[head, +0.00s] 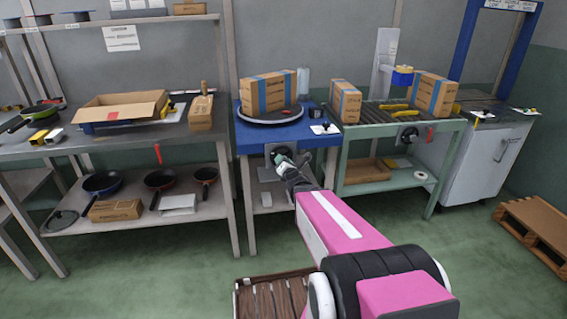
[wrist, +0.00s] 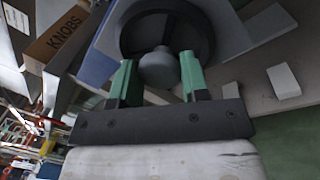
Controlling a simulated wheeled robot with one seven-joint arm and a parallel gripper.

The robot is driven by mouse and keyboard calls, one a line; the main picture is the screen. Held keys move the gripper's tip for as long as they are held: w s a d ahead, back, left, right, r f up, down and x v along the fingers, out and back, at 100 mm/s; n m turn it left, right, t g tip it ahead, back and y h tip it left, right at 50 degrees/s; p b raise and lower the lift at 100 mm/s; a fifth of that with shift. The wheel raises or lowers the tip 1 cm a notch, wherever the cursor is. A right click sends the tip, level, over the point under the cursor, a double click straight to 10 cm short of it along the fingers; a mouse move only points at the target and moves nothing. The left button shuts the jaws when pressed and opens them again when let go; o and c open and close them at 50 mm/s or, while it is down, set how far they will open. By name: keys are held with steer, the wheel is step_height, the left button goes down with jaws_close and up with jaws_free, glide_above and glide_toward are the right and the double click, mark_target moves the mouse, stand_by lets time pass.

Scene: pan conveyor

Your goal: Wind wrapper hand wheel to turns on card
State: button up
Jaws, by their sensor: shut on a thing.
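The wrapper is a blue stand (head: 247,138) with a round dark turntable (head: 271,116) on top. A brown carton with blue bands (head: 266,94) stands upright on the turntable. The dark hand wheel (head: 270,151) is on the stand's front and is partly hidden by my gripper. In the wrist view the wheel (wrist: 135,38) fills the top middle, with its rounded grey knob (wrist: 158,68) between my green fingers. My gripper (head: 284,160) is shut on this knob. A small white card (head: 321,130) lies on the stand's front right; its writing is too small to read.
A green roller conveyor (head: 372,132) on the right carries two more banded cartons (head: 346,103) and has its own crank (head: 407,136). A steel bench (head: 121,140) with an open carton (head: 119,106) stands left. A slatted wooden pallet (head: 270,296) lies on the floor by my arm.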

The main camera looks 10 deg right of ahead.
steer(key=n+g, duration=0.1)
steer(key=n, duration=0.6)
steer(key=n+g+h, duration=0.1)
steer(key=n, duration=0.7)
steer(key=shift+r+n, duration=0.1)
steer(key=shift+n, duration=0.2)
stand_by(3.9)
